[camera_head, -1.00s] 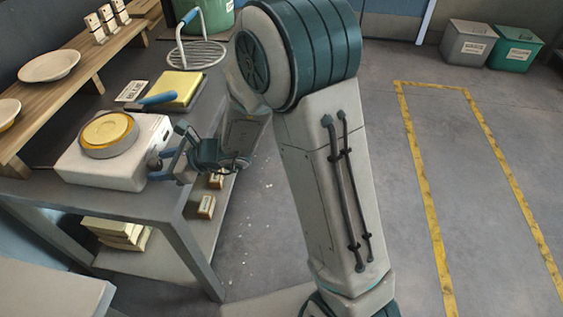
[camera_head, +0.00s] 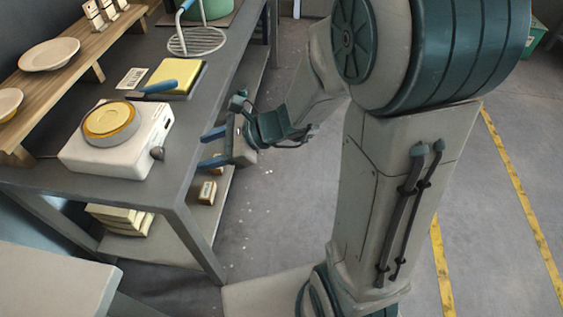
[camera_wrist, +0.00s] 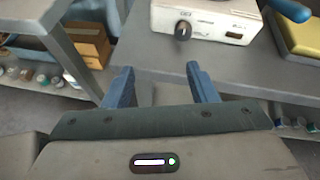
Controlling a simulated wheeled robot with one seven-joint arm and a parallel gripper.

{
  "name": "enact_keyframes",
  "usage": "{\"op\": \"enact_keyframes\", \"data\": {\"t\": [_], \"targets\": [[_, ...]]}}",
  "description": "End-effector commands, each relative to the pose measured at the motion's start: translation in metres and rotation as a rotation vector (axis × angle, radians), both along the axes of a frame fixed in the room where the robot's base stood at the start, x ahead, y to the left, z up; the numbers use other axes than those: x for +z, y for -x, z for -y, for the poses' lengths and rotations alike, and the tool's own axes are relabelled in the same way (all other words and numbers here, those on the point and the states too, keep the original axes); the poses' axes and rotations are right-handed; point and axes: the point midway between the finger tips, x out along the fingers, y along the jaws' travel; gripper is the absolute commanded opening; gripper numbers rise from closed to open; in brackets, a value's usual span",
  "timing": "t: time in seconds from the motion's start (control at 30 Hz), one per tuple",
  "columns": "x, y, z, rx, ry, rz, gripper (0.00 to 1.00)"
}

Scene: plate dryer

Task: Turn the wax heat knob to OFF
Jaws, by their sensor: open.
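The wax heater is a white box (camera_head: 137,158) with a round wax pot (camera_head: 110,122) on top, near the table's front edge. Its dark heat knob (camera_head: 157,153) sticks out of the front face; it also shows in the wrist view (camera_wrist: 183,31), beside small panel marks too small to read. My gripper (camera_head: 207,149) is open and empty, to the right of the heater and apart from the knob. In the wrist view my two blue fingers (camera_wrist: 163,88) are spread, with the knob beyond them, a little right of the midline between them.
The grey table (camera_head: 190,112) also bears a yellow pad (camera_head: 180,76) with a blue-handled tool on it, and a wire stand (camera_head: 197,41). A wooden shelf (camera_head: 60,82) with plates stands behind. Floor is free in front of the table.

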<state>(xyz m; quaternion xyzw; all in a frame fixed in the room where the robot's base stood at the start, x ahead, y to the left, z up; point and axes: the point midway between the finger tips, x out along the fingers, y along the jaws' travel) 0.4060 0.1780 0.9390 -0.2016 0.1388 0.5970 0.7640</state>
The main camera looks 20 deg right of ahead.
Motion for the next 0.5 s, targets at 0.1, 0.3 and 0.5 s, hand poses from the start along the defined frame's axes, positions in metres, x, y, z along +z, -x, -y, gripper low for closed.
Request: {"op": "enact_keyframes", "data": {"t": [0.1, 0.3, 0.5], "targets": [[0.006, 0.015, 0.003, 0.093, 0.067, 0.067, 0.52], [0.010, 0.038, 0.011, 0.250, 0.186, 0.174, 0.52], [0.013, 0.058, 0.023, 0.403, 0.309, 0.279, 0.52]]}}
